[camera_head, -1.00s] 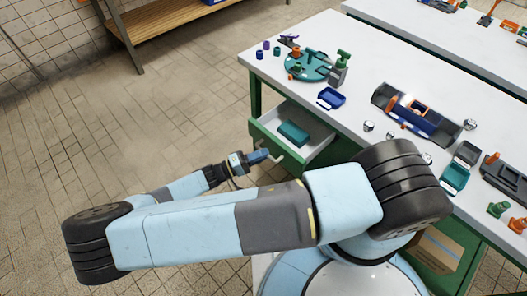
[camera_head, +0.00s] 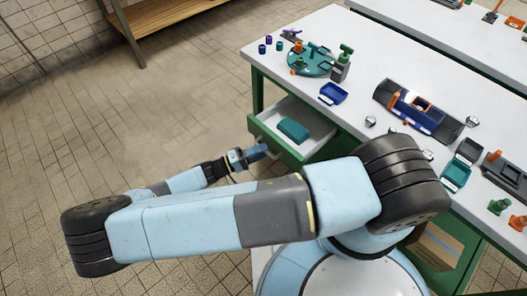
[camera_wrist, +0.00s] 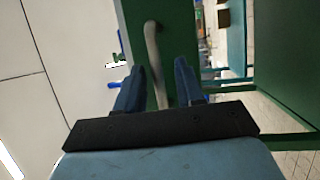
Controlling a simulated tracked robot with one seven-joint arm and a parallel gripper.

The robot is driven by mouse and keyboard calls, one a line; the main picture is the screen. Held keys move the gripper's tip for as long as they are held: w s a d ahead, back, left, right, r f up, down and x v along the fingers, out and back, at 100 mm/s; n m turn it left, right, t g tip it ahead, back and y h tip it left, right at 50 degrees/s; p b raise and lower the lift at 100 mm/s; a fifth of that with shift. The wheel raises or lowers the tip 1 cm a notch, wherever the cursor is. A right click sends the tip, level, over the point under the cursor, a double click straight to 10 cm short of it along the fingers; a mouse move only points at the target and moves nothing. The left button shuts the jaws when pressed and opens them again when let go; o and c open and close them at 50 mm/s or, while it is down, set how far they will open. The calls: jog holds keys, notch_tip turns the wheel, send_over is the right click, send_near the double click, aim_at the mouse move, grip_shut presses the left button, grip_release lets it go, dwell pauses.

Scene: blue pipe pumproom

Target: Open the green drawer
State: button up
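The green drawer (camera_head: 273,141) under the white-topped workbench stands pulled out in the head view, with its white inside showing. A teal box (camera_head: 293,130) lies in it. My gripper (camera_head: 262,151) is at the drawer's front, by its handle. In the wrist view the pale bar handle (camera_wrist: 152,45) sits on the green front and runs between the two blue fingers of my gripper (camera_wrist: 159,68). The fingers are apart, with a gap visible on each side of the handle. Part of the drawer's right side is hidden by my arm in the head view.
A wooden bench (camera_head: 165,15) stands at the back. The tiled floor left of the drawer is clear.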

jog(key=v, duration=1.4)
